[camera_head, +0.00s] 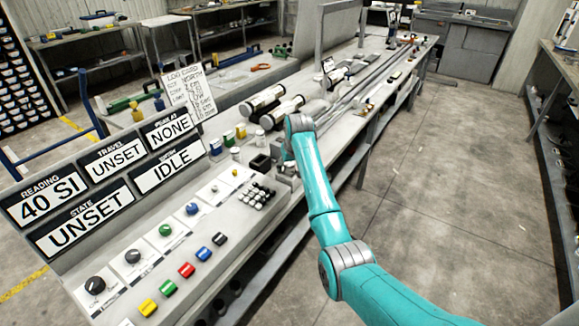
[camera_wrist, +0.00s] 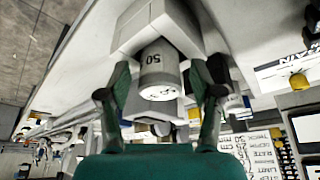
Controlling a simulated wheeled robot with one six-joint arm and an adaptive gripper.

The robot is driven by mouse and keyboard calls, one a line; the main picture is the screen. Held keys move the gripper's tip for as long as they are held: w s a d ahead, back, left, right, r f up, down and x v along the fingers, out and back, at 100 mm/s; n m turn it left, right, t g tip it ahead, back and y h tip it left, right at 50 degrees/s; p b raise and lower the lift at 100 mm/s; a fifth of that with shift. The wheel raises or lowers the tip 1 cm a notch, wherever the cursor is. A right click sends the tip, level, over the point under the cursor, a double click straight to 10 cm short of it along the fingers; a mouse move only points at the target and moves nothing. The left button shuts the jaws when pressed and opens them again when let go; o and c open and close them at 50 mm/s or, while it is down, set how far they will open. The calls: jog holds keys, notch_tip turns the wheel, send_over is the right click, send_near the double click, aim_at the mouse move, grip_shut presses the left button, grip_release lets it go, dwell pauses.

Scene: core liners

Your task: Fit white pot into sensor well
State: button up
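In the wrist view, which is upside down, a pale grey-white pot (camera_wrist: 160,78) marked "50" stands in a square white block (camera_wrist: 128,32). The block may be the sensor well; I cannot be sure. My gripper (camera_wrist: 160,84) is open, with one finger on each side of the pot and a visible gap at each side. In the head view my gripper (camera_head: 286,170) is low at the bench, at the back end of the control panel. The arm hides most of the pot and block there.
Small jars with blue (camera_head: 215,146), green (camera_head: 228,136) and yellow (camera_head: 241,131) tops stand left of my gripper. Two white cylinders (camera_head: 262,101) lie behind. Knobs and buttons cover the panel (camera_head: 150,260). Signs read "40 SI", "UNSET", "NONE" and "IDLE". The floor at right is clear.

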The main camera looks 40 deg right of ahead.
jog(key=v, duration=1.2)
jog(key=shift+r, duration=0.2)
